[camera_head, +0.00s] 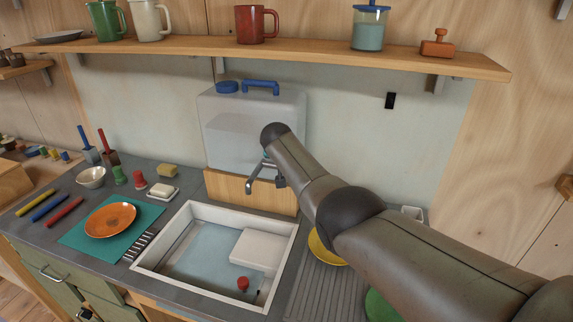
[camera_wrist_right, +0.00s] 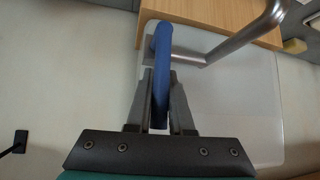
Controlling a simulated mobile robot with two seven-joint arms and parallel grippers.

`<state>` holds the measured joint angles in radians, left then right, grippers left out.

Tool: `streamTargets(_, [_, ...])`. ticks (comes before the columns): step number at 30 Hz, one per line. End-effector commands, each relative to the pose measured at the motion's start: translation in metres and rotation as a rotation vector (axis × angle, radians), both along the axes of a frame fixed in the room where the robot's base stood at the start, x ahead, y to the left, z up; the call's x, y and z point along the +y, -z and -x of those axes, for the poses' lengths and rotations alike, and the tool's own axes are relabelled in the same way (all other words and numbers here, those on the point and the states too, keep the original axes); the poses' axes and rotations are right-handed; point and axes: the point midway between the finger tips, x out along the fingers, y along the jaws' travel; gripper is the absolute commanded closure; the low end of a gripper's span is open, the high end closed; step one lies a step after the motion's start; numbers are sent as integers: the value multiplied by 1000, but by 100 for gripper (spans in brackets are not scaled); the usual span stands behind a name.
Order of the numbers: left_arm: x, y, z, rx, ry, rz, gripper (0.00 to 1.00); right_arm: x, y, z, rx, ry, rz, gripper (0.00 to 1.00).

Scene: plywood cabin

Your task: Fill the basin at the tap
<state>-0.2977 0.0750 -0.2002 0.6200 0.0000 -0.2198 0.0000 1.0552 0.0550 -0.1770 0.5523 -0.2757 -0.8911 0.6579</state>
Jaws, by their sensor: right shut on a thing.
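The basin (camera_head: 200,290) is a white-rimmed sink set in the grey counter. Its floor shows a pale blue area, a white block (camera_head: 258,248) and a red knob (camera_head: 243,283); I cannot tell how much water is in it. In the right wrist view, my right gripper (camera_wrist_right: 162,88) is shut on the tap's blue lever (camera_wrist_right: 161,50). In the head view my arm mostly hides this gripper. My left gripper is out of view.
An orange plate (camera_head: 110,219) on a teal mat, a soap dish (camera_head: 161,192) and a sponge (camera_head: 167,171) lie left of the basin. A yellow dish (camera_head: 322,248) stands on the drainer at right. A shelf (camera_head: 330,58) with mugs runs above the tank.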

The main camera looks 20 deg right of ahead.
Motion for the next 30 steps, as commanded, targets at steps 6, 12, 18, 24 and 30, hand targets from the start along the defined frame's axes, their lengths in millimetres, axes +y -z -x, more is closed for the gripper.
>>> streamTargets(6, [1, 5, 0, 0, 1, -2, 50, 2, 0, -1, 13, -3, 20, 100])
streamTargets(12, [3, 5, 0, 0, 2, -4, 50, 2, 0, -1, 15, -3, 22, 100])
streamTargets(18, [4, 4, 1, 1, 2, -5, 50, 2, 0, -1, 16, -3, 21, 76])
streamTargets(24, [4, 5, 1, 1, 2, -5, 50, 2, 0, -1, 15, -2, 20, 53])
streamTargets(30, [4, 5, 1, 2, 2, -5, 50, 1, 0, -1, 15, -1, 20, 50])
